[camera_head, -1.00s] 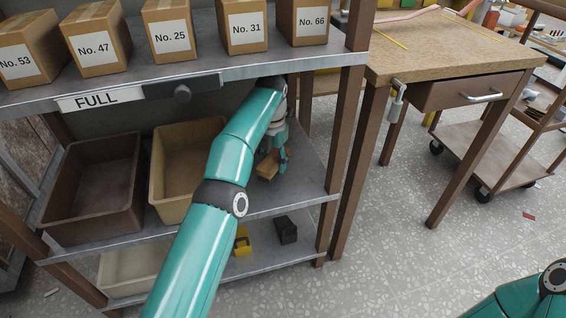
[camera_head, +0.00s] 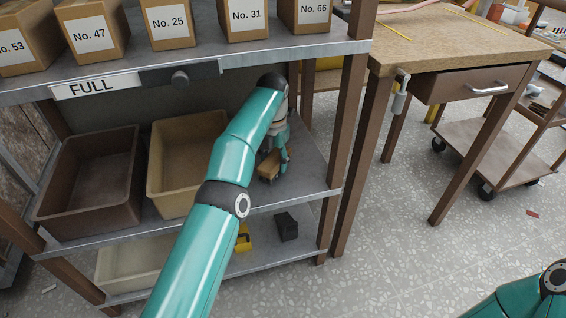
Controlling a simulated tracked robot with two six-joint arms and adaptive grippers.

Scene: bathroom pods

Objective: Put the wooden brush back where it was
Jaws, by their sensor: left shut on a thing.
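The wooden brush (camera_head: 268,166) is a small tan-brown block low in my left gripper (camera_head: 275,158). My left arm reaches in from the bottom middle onto the middle shelf (camera_head: 308,178), under the top shelf. The gripper's fingers are around the brush, just above or on the shelf surface; I cannot tell whether it touches. The brush's far side and bristles are hidden by the fingers. My right arm shows only as a teal link at the bottom right corner; its gripper is out of view.
A brown bin (camera_head: 92,180) and a tan bin (camera_head: 172,170) stand left of my gripper. Numbered cartons (camera_head: 168,24) line the top shelf. A cream bin (camera_head: 128,266), a yellow item (camera_head: 243,238) and a black block (camera_head: 286,226) sit on the bottom shelf. A workbench (camera_head: 450,45) stands right.

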